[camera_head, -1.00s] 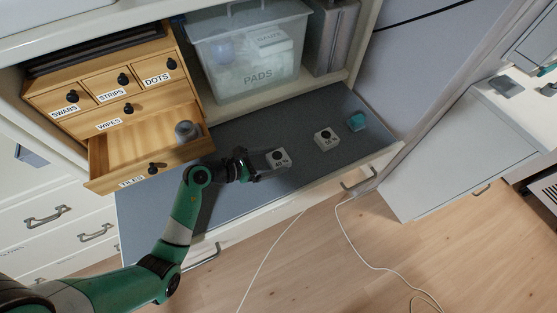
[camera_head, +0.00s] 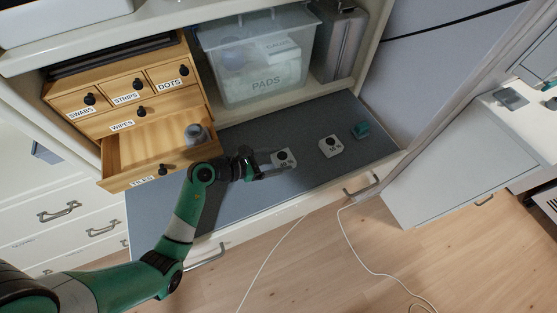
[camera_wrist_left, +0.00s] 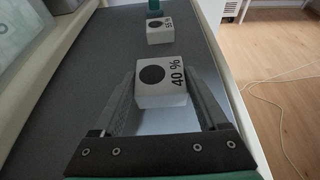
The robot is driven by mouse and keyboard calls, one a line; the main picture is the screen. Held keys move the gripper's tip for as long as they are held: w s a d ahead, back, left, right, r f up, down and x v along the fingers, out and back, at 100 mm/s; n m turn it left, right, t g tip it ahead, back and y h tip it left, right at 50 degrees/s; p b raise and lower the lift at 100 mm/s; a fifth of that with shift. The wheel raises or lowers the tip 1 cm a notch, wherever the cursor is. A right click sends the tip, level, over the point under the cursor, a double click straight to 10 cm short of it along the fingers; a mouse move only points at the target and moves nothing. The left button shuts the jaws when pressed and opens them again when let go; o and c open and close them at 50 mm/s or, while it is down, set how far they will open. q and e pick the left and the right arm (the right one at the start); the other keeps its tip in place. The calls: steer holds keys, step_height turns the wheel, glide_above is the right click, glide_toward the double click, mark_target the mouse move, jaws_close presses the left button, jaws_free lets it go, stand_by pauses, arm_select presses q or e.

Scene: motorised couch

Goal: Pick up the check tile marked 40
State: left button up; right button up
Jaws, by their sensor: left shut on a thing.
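The check tile marked 40 % (camera_head: 284,159) is a white block with a black dot, over the grey surface of the pulled-out shelf. My left gripper (camera_head: 271,165) reaches it from the left and is shut on it. In the left wrist view, the tile (camera_wrist_left: 163,84) sits between the two fingers of my gripper (camera_wrist_left: 160,95), with its dot and number facing the camera. I cannot tell whether it is clear of the surface. My right gripper is not in view.
A second marked white tile (camera_head: 330,146) and a teal block (camera_head: 360,130) stand farther right on the grey shelf (camera_head: 235,205). The open TILES drawer (camera_head: 150,155) holds a grey round object (camera_head: 196,134). A clear PADS bin (camera_head: 262,83) stands behind.

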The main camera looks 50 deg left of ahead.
arm_select(q)
steer(key=s+d+r+p, duration=0.7)
steer(key=s+d+r, duration=0.2)
steer(key=s+r, duration=0.1)
steer(key=shift+s+d+p, duration=0.2)
steer(key=shift+p, duration=0.15)
